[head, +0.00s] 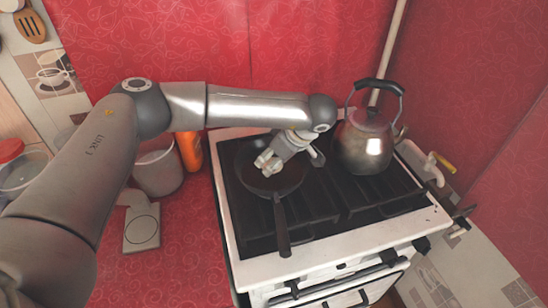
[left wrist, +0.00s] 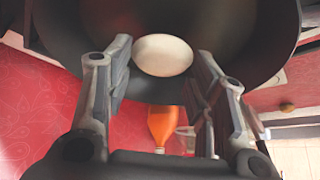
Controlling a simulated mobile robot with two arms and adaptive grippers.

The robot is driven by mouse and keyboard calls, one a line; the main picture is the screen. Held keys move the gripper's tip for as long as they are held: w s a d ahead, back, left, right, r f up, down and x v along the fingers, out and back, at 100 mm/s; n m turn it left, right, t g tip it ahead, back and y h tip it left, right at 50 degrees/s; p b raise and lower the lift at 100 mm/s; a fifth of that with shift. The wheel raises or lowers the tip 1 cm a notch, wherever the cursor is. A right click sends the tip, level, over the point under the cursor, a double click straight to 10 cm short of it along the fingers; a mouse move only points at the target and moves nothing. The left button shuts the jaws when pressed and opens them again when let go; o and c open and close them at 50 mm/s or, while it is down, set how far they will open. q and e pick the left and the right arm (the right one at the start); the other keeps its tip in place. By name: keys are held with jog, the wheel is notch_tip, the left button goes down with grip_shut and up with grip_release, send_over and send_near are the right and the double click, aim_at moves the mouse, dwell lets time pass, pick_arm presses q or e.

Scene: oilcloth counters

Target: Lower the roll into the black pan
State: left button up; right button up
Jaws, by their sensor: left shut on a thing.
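The black pan (head: 286,186) sits on the left part of the stove top, its handle toward the front edge. My left gripper (head: 266,164) is over the inside of the pan, pointing down into it. In the left wrist view, the left gripper (left wrist: 160,62) is shut on the pale, rounded roll (left wrist: 163,55), which sits between the two fingertips. The dark pan (left wrist: 225,40) fills the background behind the roll. In the head view I cannot clearly tell the roll from the fingers. Whether the roll touches the pan is unclear. My right gripper is not in view.
A metal kettle (head: 364,143) stands on the stove right of the pan. An orange bottle (head: 189,150) and a grey-white canister (head: 158,170) stand left of the stove (head: 243,272). A light device with a round dial (head: 141,229) lies on the red counter. The front right burners are clear.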

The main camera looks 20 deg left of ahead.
pick_arm(q)
jog(key=shift+f+b, duration=0.75)
jog(key=shift+f, duration=0.3)
dwell(0.4)
jog(key=o, duration=1.1)
